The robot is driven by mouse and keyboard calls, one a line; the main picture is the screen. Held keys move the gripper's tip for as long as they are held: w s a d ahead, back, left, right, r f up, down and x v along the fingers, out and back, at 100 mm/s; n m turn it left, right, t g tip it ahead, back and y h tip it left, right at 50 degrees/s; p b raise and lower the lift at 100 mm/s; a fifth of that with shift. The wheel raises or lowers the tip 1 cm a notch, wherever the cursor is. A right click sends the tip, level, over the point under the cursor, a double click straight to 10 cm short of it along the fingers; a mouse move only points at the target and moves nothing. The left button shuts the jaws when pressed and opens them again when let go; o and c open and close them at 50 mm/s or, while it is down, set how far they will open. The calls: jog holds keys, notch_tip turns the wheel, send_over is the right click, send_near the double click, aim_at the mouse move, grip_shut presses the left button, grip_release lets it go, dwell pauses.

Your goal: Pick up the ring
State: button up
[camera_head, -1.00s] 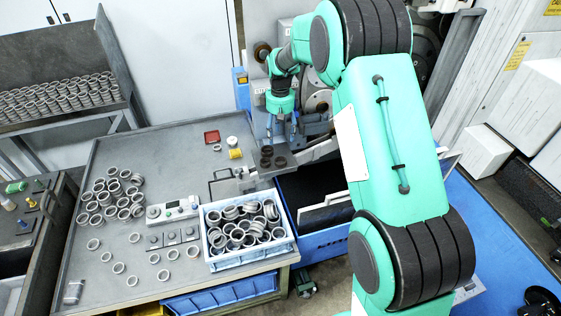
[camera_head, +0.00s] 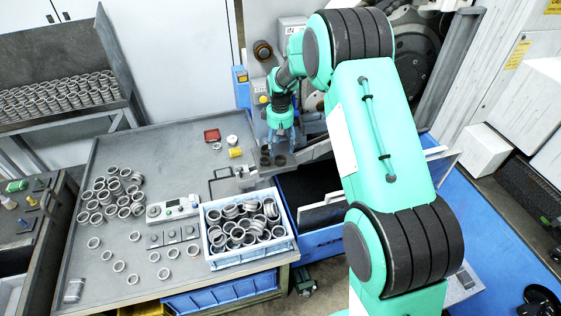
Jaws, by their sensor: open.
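My gripper (camera_head: 280,141) points down at the end of my green arm, with its fingers apart and nothing seen between them. It is just above a few small dark rings (camera_head: 266,160) on a grey plate at the front of the machine. The fingertips are small and partly overlap the rings in the picture, so I cannot tell whether they touch. Many grey metal rings fill a light blue crate (camera_head: 210,262) on the table, and a loose group of rings (camera_head: 112,190) lies at the table's left.
A rack of rings (camera_head: 60,98) stands at the back left. A blue bin (camera_head: 315,240) is below the plate. The table's back middle is clear.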

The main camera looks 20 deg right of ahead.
aim_at(281, 157)
jog(key=shift+f, duration=0.75)
jog(key=shift+f, duration=0.1)
jog(key=shift+f, duration=2.55)
jog(key=shift+s, duration=0.1)
jog(key=c, duration=1.3)
